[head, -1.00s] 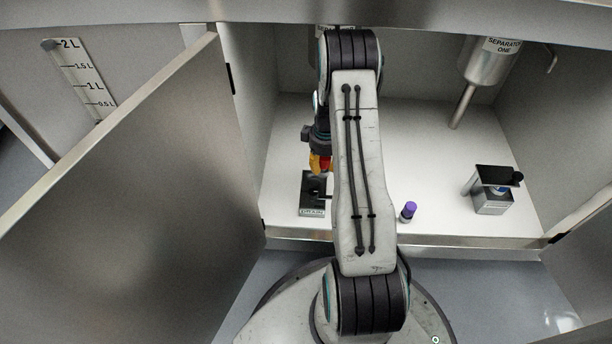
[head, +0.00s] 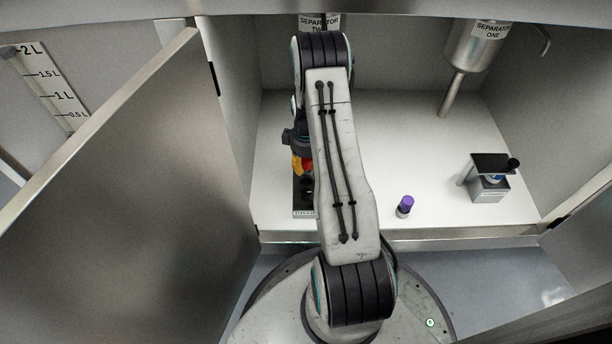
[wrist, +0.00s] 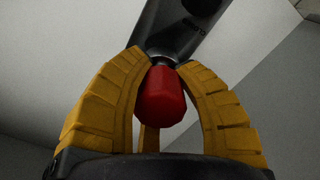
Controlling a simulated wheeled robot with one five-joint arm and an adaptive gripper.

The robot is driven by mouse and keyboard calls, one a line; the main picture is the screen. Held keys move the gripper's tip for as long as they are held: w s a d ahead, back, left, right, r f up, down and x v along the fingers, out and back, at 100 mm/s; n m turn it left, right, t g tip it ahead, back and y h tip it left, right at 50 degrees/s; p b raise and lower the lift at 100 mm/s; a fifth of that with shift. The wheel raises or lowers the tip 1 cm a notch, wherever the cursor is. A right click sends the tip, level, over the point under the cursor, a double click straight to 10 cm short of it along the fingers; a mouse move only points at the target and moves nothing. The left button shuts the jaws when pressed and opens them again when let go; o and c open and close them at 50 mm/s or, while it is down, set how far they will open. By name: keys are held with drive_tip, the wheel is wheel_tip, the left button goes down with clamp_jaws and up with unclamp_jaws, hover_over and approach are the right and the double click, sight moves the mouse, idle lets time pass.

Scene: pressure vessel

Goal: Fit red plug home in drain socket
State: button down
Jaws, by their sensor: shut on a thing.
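The red plug (wrist: 161,98) is between the yellow fingers of my gripper (wrist: 163,68), which is shut on it. In the wrist view a dark grey metal piece (wrist: 170,35) with a round black hole lies beyond the plug. The plug's far end is close to this piece; I cannot tell whether it sits in a socket.
A small purple-capped vial (head: 405,206) stands right of my arm. A metal stand with a black top (head: 490,165) is farther right. The separator one vessel (head: 478,45) hangs at the back right. An open cabinet door (head: 130,180) fills the left. The white floor between is clear.

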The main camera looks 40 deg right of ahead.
sight(306, 176)
drive_tip(key=shift+f+b, duration=0.95)
drive_tip(key=shift+f, duration=1.3)
drive_tip(key=shift+f, duration=0.1)
drive_tip(key=shift+f+b, duration=0.25)
drive_tip(key=shift+b, duration=0.05)
drive_tip(key=c, duration=0.9)
unclamp_jaws()
drive_tip(key=shift+r+p, duration=2)
drive_tip(key=shift+r, duration=2.1)
